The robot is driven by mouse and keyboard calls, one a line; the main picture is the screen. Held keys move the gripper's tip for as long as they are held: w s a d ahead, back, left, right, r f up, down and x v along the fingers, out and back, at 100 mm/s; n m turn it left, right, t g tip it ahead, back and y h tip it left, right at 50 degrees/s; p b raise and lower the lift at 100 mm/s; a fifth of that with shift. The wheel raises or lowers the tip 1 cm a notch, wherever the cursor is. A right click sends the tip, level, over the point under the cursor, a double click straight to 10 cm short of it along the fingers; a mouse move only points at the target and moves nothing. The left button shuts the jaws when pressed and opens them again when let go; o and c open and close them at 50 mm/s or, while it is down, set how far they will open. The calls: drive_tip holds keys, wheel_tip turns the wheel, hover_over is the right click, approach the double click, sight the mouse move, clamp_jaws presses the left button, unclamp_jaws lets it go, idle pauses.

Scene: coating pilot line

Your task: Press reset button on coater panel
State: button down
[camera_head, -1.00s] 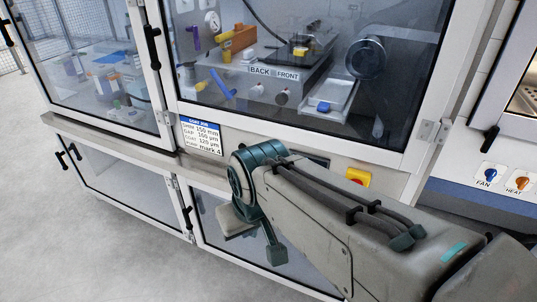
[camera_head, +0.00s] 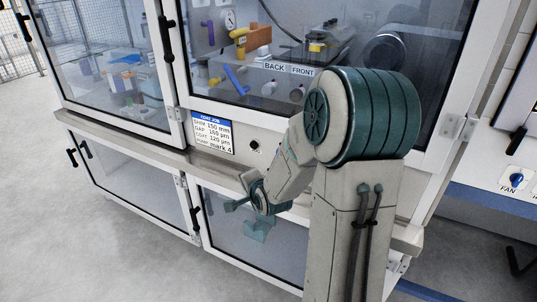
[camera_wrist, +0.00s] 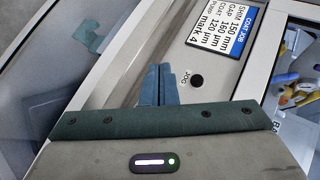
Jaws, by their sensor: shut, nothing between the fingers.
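The coater panel (camera_head: 272,151) is the pale strip below the right cabinet window. It carries a round black button (camera_head: 254,146), which also shows in the wrist view (camera_wrist: 196,80) with the label JOG beside it. I see no button marked reset; my arm covers the panel to the right of the black one. My gripper (camera_wrist: 158,72) is shut and empty, its blue-teal fingers together. In the wrist view the fingertips appear left of the black button; I see no contact.
A job card (camera_head: 212,132) is fixed left of the black button. A ledge (camera_head: 150,150) juts out below the panel. Black door handles (camera_head: 166,38) stick out from the cabinet. A fan knob (camera_head: 516,181) is on the neighbouring unit at right.

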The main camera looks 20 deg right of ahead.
drive_tip(key=w+d+f+m+t+h+b, duration=0.1)
drive_tip(key=d+m+t, duration=0.4)
drive_tip(key=m, duration=0.6)
drive_tip(key=shift+w+d+f+m+t+h+b, duration=0.2)
drive_tip(key=shift+w+d+m+t+h+b, duration=0.25)
drive_tip(key=shift+w+d, duration=0.8)
drive_tip(key=w+d, duration=0.5)
drive_tip(key=d, duration=0.2)
drive_tip(key=shift+w, duration=0.2)
idle(0.7)
drive_tip(key=shift+w+d, duration=0.25)
drive_tip(key=shift+w, duration=0.05)
